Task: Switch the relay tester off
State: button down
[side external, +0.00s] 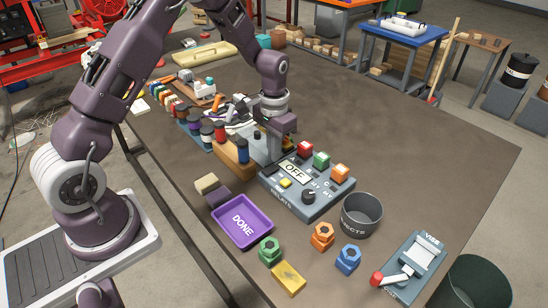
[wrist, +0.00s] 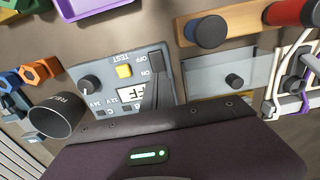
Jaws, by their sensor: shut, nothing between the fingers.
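The relay tester (side external: 307,190) is a grey box on the bench with a display reading OFF (side external: 295,170), a yellow button (side external: 285,183) and a black knob (side external: 308,196). In the wrist view the tester's panel (wrist: 108,72) shows upside down, with the yellow TEST button (wrist: 124,71) and a dark switch (wrist: 156,62) beside the OFF and ON labels. My gripper (side external: 284,152) is shut and empty, low at the tester's back left end. In the wrist view its dark fingers (wrist: 153,95) reach the switch area. I cannot tell whether they touch the switch, or its exact position.
Red, green and orange relays (side external: 321,160) stand along the tester's back edge. A grey rejects bin (side external: 361,216) is to its right, a purple DONE tray (side external: 242,221) in front.

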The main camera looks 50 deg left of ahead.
aim_at(270, 169)
jog(key=shift+f, duration=1.3)
jog(key=shift+f, duration=0.15)
jog(key=shift+s+r, duration=0.25)
jog(key=shift+s, duration=0.5)
jog(key=shift+r, duration=0.1)
notch_tip(270, 169, up, 14)
